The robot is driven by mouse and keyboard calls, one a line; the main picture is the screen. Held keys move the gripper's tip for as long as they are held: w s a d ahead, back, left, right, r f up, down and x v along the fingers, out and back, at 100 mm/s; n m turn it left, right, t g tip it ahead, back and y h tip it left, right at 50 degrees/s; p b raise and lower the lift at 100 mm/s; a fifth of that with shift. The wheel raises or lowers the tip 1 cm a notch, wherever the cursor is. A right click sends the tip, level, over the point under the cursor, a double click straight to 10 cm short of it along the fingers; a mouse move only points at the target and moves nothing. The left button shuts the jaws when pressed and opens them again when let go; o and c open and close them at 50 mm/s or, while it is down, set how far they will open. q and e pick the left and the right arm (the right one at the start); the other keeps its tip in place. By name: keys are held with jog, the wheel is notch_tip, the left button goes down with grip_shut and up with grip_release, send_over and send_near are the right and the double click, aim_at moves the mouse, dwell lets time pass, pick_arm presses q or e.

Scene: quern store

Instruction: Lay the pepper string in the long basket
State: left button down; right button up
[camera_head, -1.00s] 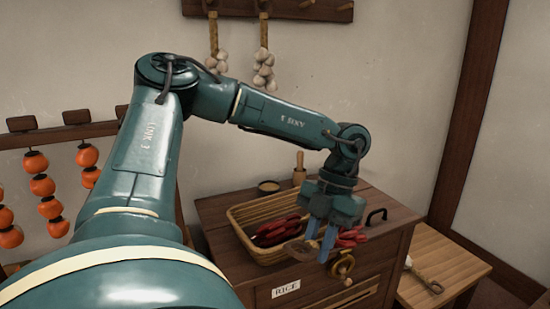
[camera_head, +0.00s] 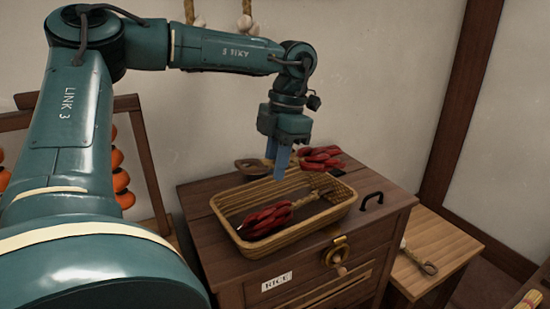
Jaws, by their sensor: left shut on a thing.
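The long basket (camera_head: 340,211) is woven, pale and oblong, and stands on top of a wooden chest. One string of red peppers (camera_head: 265,220) lies inside it at the near left, with a braided straw part (camera_head: 326,185) toward the right end. My left gripper (camera_head: 278,167) points down over the basket's far side. It is shut on a second pepper string, whose red peppers (camera_head: 320,157) hang out to the right and whose brown loop end (camera_head: 252,166) shows at the left. This string appears raised near the far rim. My fingers hide its middle. My right gripper is not in view.
Orange fruit strings (camera_head: 121,179) hang at the left. Garlic strings hang above.

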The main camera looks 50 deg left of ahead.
pick_arm(q)
notch_tip(320, 180, down, 6)
jog(key=b, duration=0.4)
jog(key=shift+f, duration=0.2)
jog(key=shift+f+b, duration=0.75)
jog(key=shift+f, duration=0.2)
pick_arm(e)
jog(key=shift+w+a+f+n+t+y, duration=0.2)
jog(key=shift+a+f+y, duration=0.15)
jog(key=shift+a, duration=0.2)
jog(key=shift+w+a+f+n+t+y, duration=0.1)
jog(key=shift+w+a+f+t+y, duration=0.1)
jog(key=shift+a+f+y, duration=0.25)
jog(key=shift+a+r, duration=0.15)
pick_arm(q)
jog(key=c, duration=0.6)
grip_release()
